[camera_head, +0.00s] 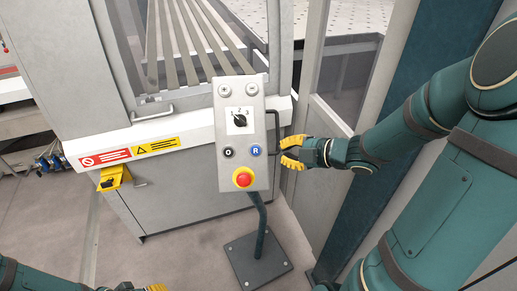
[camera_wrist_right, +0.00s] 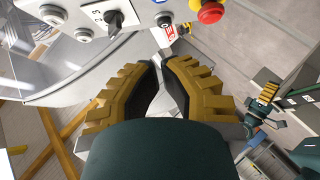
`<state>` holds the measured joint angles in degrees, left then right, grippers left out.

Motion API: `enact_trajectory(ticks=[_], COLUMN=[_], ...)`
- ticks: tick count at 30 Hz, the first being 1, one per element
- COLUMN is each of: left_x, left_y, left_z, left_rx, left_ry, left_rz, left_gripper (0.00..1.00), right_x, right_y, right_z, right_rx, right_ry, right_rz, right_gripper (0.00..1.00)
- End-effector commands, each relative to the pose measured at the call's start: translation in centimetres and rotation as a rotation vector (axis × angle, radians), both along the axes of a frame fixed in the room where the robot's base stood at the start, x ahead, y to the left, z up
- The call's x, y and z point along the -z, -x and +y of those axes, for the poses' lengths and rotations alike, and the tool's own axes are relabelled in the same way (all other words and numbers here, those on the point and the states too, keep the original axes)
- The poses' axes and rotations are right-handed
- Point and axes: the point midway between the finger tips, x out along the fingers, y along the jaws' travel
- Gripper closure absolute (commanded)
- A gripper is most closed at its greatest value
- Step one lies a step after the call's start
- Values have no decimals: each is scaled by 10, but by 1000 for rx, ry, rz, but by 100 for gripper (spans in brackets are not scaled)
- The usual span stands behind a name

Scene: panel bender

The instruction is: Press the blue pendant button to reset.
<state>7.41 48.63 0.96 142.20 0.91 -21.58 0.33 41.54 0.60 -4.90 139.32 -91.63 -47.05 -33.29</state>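The grey pendant panel (camera_head: 229,90) stands upright on a post. Its blue button marked R (camera_head: 256,150) is at the right, next to a black O button (camera_head: 228,152) and above a red emergency stop (camera_head: 243,178). My right gripper (camera_head: 284,152), with yellow fingers, is just right of the blue button, apart from it. In the right wrist view, a gap shows between the fingers (camera_wrist_right: 161,62), with nothing between them. The red stop (camera_wrist_right: 210,12) shows at that view's top; the blue button cannot be made out surely there. My left gripper (camera_head: 155,288) barely shows at the bottom edge.
A black selector switch (camera_head: 239,119) sits above the buttons. A handle bar (camera_head: 278,132) is at the pendant's right side, close to my right gripper. The machine cabinet (camera_head: 175,195) is behind. The pendant's base plate (camera_head: 258,265) rests on the floor.

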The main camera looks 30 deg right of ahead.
Motion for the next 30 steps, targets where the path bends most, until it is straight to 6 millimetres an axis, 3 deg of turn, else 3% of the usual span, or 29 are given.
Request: enact_trajectory(ticks=[8,20,30], left_x=[8,26,27], left_y=[0,6,7], left_z=[0,-1,-2], left_rx=[1,11,13], left_ry=[-1,2,3], left_rz=[1,14,16], left_gripper=[53,53,53], right_x=[13,47,67], right_y=[-21,-84,-109], right_z=[10,39,24], right_rx=[-4,-2,1], right_ry=[-3,-4,-2], right_rz=[1,2,1], right_gripper=[100,100,100])
